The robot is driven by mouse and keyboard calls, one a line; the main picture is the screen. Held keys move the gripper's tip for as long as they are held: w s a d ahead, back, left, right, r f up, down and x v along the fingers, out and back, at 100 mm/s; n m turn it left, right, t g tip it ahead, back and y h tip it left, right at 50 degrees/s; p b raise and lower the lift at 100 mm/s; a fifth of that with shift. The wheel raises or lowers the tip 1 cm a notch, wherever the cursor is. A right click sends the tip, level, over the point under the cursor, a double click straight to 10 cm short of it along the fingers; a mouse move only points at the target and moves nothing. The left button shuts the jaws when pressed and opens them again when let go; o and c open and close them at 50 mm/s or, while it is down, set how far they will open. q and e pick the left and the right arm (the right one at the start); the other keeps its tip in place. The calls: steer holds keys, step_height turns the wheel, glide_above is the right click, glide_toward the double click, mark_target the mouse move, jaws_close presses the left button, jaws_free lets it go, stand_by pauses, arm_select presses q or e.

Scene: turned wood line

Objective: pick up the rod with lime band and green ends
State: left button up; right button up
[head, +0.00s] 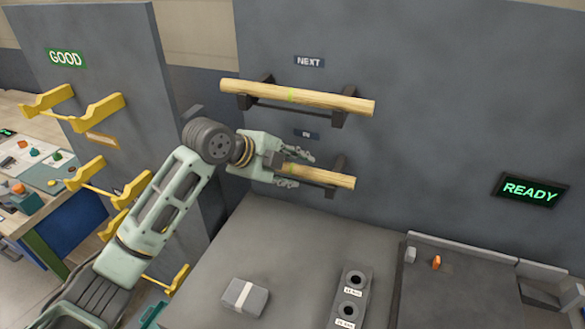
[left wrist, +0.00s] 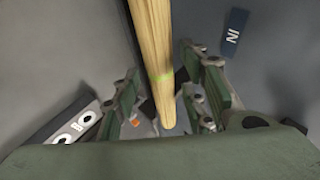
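Two pale wooden rods lie on wall racks in the head view. The upper rod (head: 300,97) rests under the NEXT sign and has a thin lime band at its middle. The lower rod (head: 328,177) rests under the IN sign, its left part hidden behind my left gripper. In the left wrist view this rod (left wrist: 153,35) shows a lime band; its end colours cannot be made out. My left gripper (head: 300,168) is at the lower rod, its fingers open above and below it. In the left wrist view the rod runs between the spread fingers (left wrist: 160,105), with gaps visible. My right gripper is not in view.
Dark rack brackets (head: 338,165) hold the lower rod close to the wall. Below are a grey table (head: 225,255), a grey box with a pale stripe (head: 246,297) and a block with two holes (head: 350,295). Yellow racks (head: 95,110) under the GOOD sign are empty at left.

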arm_select(q)
jaws_close()
stand_by(0.3)
